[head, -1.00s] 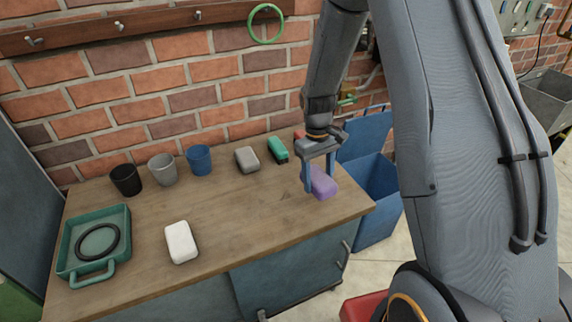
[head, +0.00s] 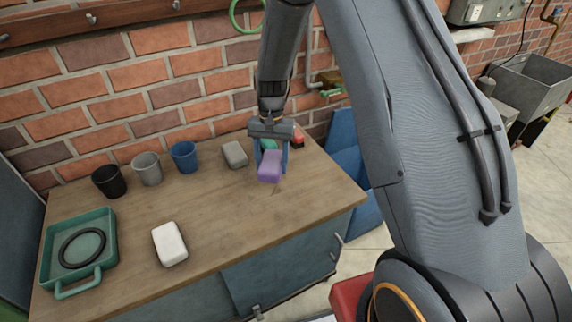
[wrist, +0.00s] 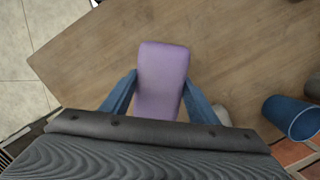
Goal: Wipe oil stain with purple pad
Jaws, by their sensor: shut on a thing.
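The purple pad (head: 270,166) is between the two blue fingers of my gripper (head: 271,160), above the right part of the wooden bench. The wrist view shows the pad (wrist: 161,75) clasped between both fingers (wrist: 160,88), its long side pointing away from the palm. A small dark mark (head: 276,191), perhaps the oil stain, shows on the wood just in front of the pad in the head view. Whether the pad touches the wood is hard to tell.
A white pad (head: 169,244) and a teal tray (head: 107,250) with a black ring lie on the left of the bench. Black (head: 109,182), grey (head: 147,169) and blue (head: 184,157) cups, a grey pad (head: 234,154), and partly hidden green and red pads line the back.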

